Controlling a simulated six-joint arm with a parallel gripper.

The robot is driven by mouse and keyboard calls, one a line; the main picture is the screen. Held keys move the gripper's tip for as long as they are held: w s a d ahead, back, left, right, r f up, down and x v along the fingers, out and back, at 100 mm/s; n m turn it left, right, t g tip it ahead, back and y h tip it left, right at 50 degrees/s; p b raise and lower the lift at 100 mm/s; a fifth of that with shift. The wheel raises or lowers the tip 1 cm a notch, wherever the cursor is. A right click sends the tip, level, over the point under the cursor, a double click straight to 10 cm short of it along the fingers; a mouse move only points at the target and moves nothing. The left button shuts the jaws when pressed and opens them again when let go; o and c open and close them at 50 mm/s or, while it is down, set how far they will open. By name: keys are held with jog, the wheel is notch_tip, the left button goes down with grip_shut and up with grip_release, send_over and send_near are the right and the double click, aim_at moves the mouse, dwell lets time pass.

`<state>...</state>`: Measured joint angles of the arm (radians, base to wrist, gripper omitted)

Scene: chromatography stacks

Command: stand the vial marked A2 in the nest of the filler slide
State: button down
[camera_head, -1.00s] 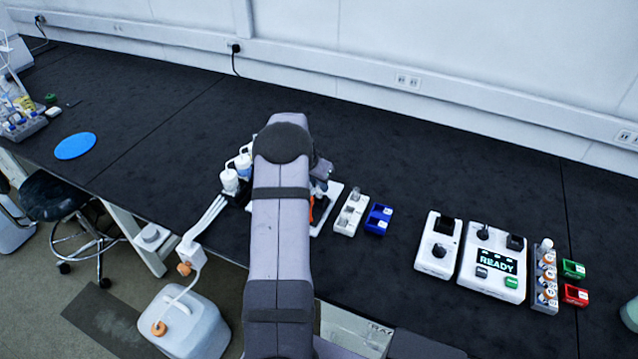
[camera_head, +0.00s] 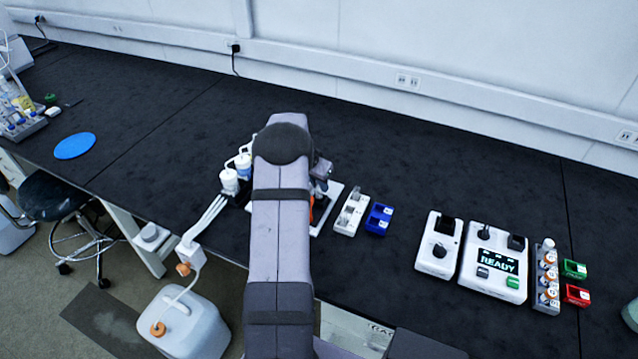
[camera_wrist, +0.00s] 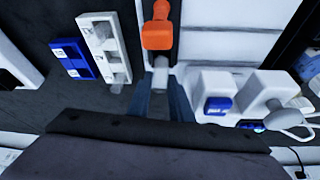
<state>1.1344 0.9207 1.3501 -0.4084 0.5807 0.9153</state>
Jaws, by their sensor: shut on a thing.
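My gripper (camera_wrist: 160,98) points down in the wrist view, with its fingers closed about a small pale grey cylinder (camera_wrist: 160,77), which seems to be a vial. Its mark cannot be read. An orange block (camera_wrist: 157,32) on a dark strip lies just beyond the fingertips, beside a white plate (camera_wrist: 215,42); these look like parts of the filler. I cannot make out the nest or tell whether the vial touches it. In the head view my arm hides the gripper and most of the filler; a strip of the white plate shows (camera_head: 334,203).
A white rack (camera_head: 345,228) with clear glass in it and a blue two-well holder (camera_head: 378,218) stand right of the filler. White-capped bottles (camera_head: 229,181) stand at its left. A device reading READY (camera_head: 493,262) and a vial rack (camera_head: 546,302) are farther right. The bench behind is clear.

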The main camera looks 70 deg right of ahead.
jog(key=shift+f+b, duration=1.2)
jog(key=shift+f, duration=0.15)
dwell(0.3)
jog(key=c, duration=1.5)
grip_release()
jog(key=shift+r, duration=0.15)
jog(key=shift+r+p, duration=2.2)
jog(key=shift+r, duration=1.65)
